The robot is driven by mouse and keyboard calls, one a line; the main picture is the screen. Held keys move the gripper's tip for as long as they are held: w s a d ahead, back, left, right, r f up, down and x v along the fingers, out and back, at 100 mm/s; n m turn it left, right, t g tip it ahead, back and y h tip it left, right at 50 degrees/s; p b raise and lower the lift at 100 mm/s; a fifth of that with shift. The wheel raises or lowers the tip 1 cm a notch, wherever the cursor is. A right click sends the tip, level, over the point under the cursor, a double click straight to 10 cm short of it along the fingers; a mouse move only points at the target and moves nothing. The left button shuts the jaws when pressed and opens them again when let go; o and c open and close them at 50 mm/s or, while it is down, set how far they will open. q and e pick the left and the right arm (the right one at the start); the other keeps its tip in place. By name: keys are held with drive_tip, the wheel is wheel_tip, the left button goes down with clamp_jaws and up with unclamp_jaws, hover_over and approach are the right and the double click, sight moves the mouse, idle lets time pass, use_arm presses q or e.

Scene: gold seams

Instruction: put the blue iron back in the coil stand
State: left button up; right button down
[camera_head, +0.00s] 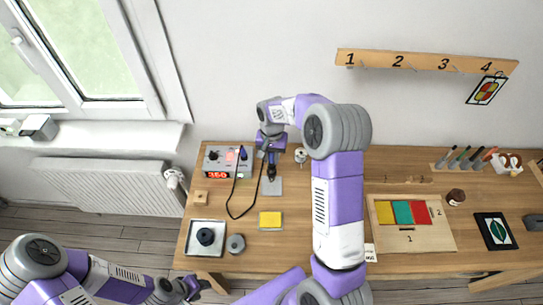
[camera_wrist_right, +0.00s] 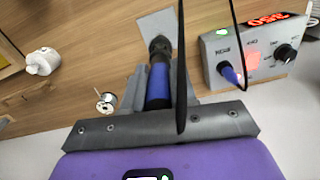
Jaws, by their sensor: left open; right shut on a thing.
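My right gripper (camera_head: 270,143) is shut on the blue iron (camera_head: 272,158) at the back left of the table. In the right wrist view the iron's blue handle (camera_wrist_right: 158,86) sits between the fingers, with its dark front end pointing away over a grey plate (camera_wrist_right: 157,27). The plate also shows in the head view (camera_head: 271,188), and looks like the base of the coil stand. I cannot make out the coil, or whether the iron's tip is inside it or above it. My left gripper (camera_head: 196,289) is open and empty, low in front of the table's front left edge.
A station with a red display (camera_head: 226,162) stands left of the iron, its black cord (camera_head: 231,207) looping over the table. A yellow sponge (camera_head: 270,219), a framed tray (camera_head: 191,238) and a solder spool (camera_wrist_right: 105,103) are nearby. A board with coloured panels (camera_head: 412,225) lies right.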

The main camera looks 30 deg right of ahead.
sight(272, 162)
drive_tip(key=shift+f+b, duration=1.1)
drive_tip(key=shift+f, duration=0.45)
idle(0.4)
drive_tip(key=c, duration=0.8)
unclamp_jaws()
drive_tip(key=o, duration=0.5)
drive_tip(key=shift+c, duration=0.2)
drive_tip(key=shift+r, duration=0.15)
drive_tip(key=shift+r+p, duration=2.6)
drive_tip(key=shift+r, duration=0.85)
drive_tip(key=shift+f, duration=0.1)
